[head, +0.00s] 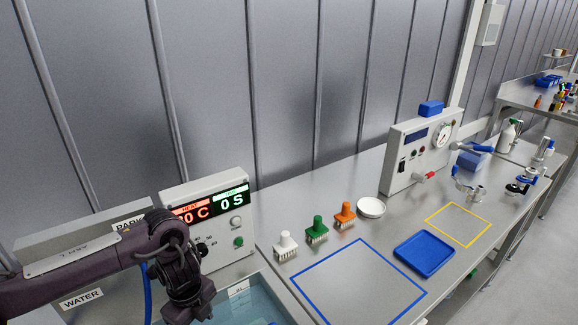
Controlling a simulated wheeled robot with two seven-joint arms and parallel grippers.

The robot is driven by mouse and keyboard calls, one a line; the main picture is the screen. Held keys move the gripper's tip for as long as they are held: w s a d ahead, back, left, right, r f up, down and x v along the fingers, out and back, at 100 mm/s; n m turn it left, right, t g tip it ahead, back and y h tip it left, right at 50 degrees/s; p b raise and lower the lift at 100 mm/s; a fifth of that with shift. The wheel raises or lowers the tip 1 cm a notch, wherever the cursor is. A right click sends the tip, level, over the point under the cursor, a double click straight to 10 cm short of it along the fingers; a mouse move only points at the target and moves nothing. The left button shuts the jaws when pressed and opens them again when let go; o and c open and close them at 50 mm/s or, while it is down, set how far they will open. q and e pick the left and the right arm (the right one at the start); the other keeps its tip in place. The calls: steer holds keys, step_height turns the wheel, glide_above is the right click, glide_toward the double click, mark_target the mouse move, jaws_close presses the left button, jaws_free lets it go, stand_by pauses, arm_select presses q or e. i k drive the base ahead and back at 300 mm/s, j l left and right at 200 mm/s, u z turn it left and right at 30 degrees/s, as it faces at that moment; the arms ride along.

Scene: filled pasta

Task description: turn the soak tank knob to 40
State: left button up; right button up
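The soak tank control box (245,262) stands at the left of the bench, behind the water-filled tank (255,303). Its red HEAT display (192,214) is partly covered by my arm; a "0 C" ending shows, and the leading digit is not clear. The green TIME display (233,201) reads 0 S. Part of a dial scale shows beside my wrist, but the temperature knob itself is hidden behind my arm. My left gripper (190,312) hangs in front of the box, near the lower edge of the view; its fingers are not clear. My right gripper is not in view.
White, green (317,231) and orange brushes and a white dish (371,207) stand right of the tank. A blue tray (425,253) lies between blue and yellow outlined areas. A second grey instrument (410,150) stands behind. The blue-outlined area (358,285) is clear.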

mark_target(201, 247)
steer(key=k+l, duration=0.3)
steer(key=k, duration=0.15)
steer(key=k+l, duration=0.3)
steer(key=k, duration=0.15)
